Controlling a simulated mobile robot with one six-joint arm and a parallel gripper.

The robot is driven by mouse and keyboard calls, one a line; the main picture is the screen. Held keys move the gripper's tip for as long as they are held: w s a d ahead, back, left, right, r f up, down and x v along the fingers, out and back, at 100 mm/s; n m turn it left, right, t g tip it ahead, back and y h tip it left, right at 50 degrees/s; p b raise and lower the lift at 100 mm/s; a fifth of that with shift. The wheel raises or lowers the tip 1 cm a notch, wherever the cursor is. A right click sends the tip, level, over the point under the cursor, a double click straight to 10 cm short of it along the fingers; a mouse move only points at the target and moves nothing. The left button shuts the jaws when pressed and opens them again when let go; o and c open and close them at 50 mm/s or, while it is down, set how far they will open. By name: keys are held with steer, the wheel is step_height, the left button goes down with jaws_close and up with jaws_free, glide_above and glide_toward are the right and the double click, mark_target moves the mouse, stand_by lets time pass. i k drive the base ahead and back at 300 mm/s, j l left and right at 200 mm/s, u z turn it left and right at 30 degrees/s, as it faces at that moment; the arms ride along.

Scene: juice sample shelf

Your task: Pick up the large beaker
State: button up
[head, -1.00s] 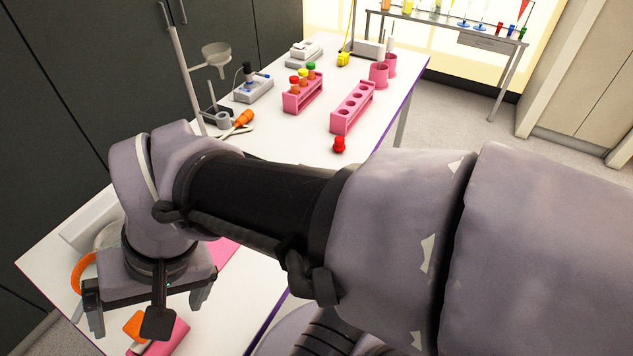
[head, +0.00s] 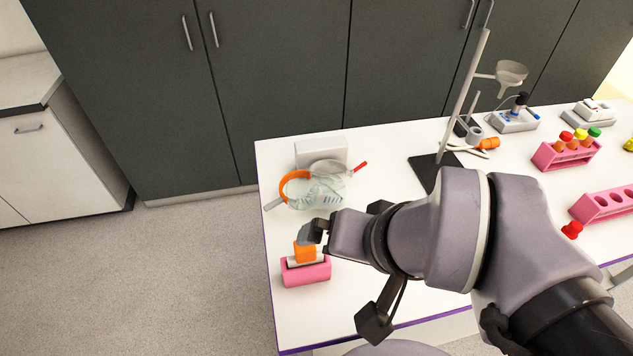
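A large clear vessel with dark marks on its side, which looks like the large beaker (head: 326,193), stands near the left end of the white bench. An orange band (head: 290,180) shows at its left side, seemingly part of goggles; the clear shapes overlap, so I cannot tell their exact outlines. My gripper (head: 311,233) is just in front of the beaker, pointing left in the picture. It is seen edge-on, one finger hides the other, and I cannot see whether it touches the beaker. Nothing is visibly held.
A pink holder (head: 307,273) with an orange-topped item stands just in front of my gripper. A white box (head: 320,151) is behind the beaker. A retort stand (head: 430,166) rises to the right. Pink tube racks (head: 566,155) stand farther right.

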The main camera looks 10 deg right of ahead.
mark_target(313, 191)
steer(key=j+z, duration=0.15)
steer(key=j, duration=0.4)
steer(key=i+j+z, duration=0.15)
steer(key=j, duration=0.3)
steer(key=j+z, duration=0.15)
steer(key=j, duration=0.25)
steer(key=i+j+z, duration=0.15)
steer(key=j, duration=0.3)
steer(key=i+j+z, duration=0.15)
steer(key=i+j, duration=0.1)
steer(key=j, duration=0.1)
